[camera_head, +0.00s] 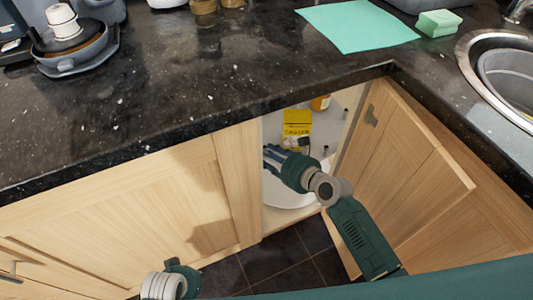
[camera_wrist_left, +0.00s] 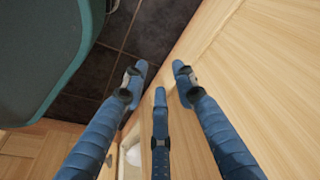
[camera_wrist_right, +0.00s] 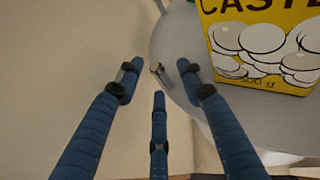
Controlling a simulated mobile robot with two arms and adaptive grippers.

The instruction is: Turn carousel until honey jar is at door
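The white carousel (camera_head: 285,197) shows inside the open corner cabinet, partly hidden by my right gripper. It also shows as a pale round tray (camera_wrist_right: 180,50) in the right wrist view. A yellow box (camera_head: 297,117) stands on it, large at the top right of the right wrist view (camera_wrist_right: 265,45). An orange item (camera_head: 320,103) is partly hidden under the counter edge; I cannot tell whether it is the honey jar. My right gripper (camera_head: 273,157) reaches inside the cabinet, its fingers (camera_wrist_right: 157,80) spread and empty. My left gripper (camera_wrist_left: 160,85) is open and empty outside the cabinet front.
The folded wooden door (camera_head: 410,170) stands open to the right of the opening. The dark countertop (camera_head: 200,100) overhangs the cabinet. A closed wooden front (camera_head: 130,205) lies left. Dark floor tiles (camera_head: 285,260) are clear below.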

